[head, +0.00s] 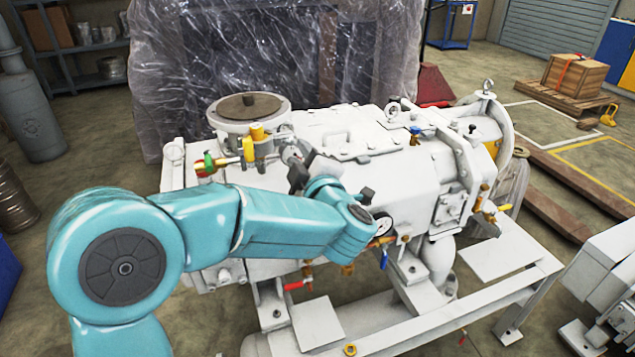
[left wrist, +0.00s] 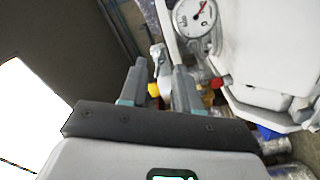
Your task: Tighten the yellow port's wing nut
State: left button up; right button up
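The yellow port (head: 249,149) stands on top of the white vacuum machine, left of my left gripper in the head view. Yellow also shows between the fingers in the left wrist view (left wrist: 153,90). A grey winged piece, seemingly the wing nut (left wrist: 158,58), shows between and just beyond the fingertips there. My left gripper (head: 293,156) is over the machine top, its fingers pointing toward the ports. In the left wrist view the left gripper (left wrist: 157,72) is open with a clear gap; contact cannot be told. In the head view the nut is not clearly distinguishable. My right gripper is out of view.
A red-and-brass fitting (head: 205,165) with a green part lies left of the yellow port. A round flanged port (head: 249,107) rises behind. A pressure gauge (left wrist: 195,18) is near the fingers. The flat machine top (head: 345,135) lies to the right.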

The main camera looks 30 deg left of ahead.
pick_arm(q)
jog(key=v, duration=1.3)
jog(key=shift+s+d, duration=0.25)
